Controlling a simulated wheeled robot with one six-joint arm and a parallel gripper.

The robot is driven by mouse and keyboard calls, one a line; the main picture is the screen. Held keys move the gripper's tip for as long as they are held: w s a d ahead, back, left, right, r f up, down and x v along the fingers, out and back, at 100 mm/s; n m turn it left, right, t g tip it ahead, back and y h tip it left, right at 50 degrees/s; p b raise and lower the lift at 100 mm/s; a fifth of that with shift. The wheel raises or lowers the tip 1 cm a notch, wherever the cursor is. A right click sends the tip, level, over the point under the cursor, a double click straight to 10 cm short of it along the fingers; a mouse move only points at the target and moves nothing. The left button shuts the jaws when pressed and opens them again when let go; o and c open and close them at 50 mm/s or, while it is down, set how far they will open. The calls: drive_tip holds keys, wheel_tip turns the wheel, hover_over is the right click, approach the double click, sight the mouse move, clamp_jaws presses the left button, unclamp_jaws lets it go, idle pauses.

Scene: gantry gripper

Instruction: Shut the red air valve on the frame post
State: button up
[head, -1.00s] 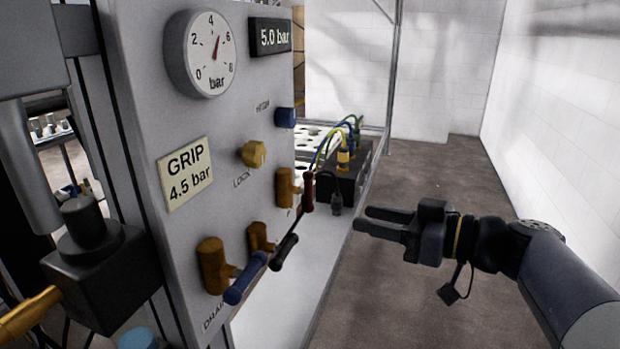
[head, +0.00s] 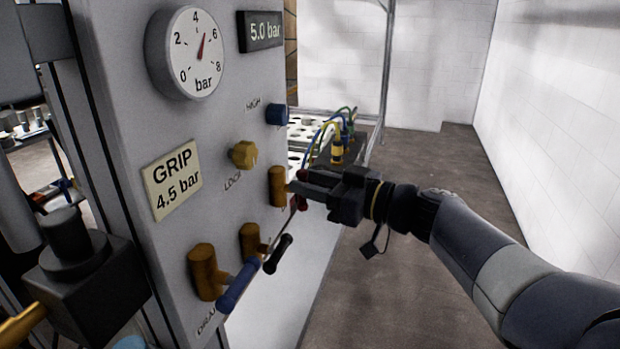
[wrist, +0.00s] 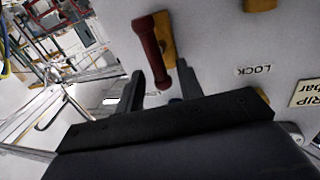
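The red valve handle (head: 299,204) hangs from a brass valve body (head: 277,186) on the grey panel of the frame post. My gripper (head: 294,182) is right at this valve and hides part of the handle in the head view. In the wrist view the red handle (wrist: 150,52) slants down, with its lower end between my two spread fingers (wrist: 160,72). Its brass body (wrist: 166,36) shows behind it. The gripper is open, with gaps seen beside the handle. I cannot tell whether a finger touches it.
A blue handle (head: 238,286) and a black handle (head: 278,254) on similar brass valves stick out lower left. A yellow knob (head: 243,155), a blue knob (head: 277,114) and a gauge (head: 186,53) sit above. A cabled dark box (head: 333,164) stands behind my gripper. The floor at right is clear.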

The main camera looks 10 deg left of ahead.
drive_tip(key=shift+a, duration=0.25)
drive_tip(key=shift+c, duration=0.4)
clamp_jaws()
